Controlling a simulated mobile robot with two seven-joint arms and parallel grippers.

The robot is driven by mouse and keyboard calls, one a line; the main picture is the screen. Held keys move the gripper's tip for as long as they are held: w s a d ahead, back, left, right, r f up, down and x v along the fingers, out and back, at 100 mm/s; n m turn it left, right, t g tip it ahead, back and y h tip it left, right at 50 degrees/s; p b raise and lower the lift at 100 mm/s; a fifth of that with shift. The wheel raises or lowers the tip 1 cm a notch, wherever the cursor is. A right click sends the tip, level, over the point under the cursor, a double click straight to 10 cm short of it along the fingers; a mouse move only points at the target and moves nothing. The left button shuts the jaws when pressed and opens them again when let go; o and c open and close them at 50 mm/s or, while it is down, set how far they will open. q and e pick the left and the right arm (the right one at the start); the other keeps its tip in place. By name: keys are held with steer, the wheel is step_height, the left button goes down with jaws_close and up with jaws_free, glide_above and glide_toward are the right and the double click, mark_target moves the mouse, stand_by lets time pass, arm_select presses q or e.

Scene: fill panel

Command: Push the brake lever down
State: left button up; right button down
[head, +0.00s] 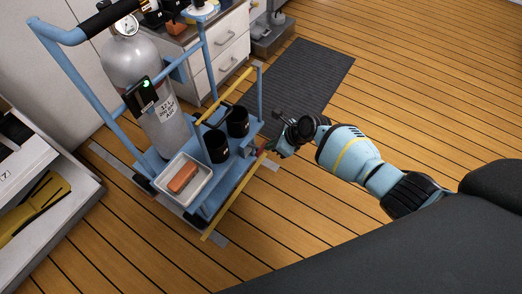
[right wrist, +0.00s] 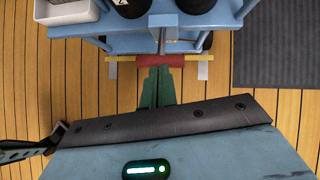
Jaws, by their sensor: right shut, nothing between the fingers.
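The brake lever (right wrist: 160,60) is a red bar at the lower edge of the blue cart (right wrist: 130,27) in the right wrist view. In the head view the cart (head: 211,204) stands left of my right arm, and the lever is small and mostly obscured near my fingers. My right gripper (head: 269,151) is shut and empty at the cart's near right end. In the right wrist view its green fingers (right wrist: 159,72) point at the middle of the red lever, and their tips overlap its lower edge. I cannot tell whether they touch it. My left gripper is out of view.
The cart carries a grey gas cylinder (head: 138,75), black cups (head: 217,147) and a white tray (head: 164,190) with an orange block (head: 183,178). A dark mat (head: 312,75) lies behind. Wooden floor is clear in front.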

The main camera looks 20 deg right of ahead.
steer(key=shift+b+x, duration=0.6)
steer(key=shift+x, duration=0.25)
steer(key=s+d+f, duration=0.2)
steer(key=f, duration=0.1)
steer(key=shift+d, duration=0.15)
stand_by(0.6)
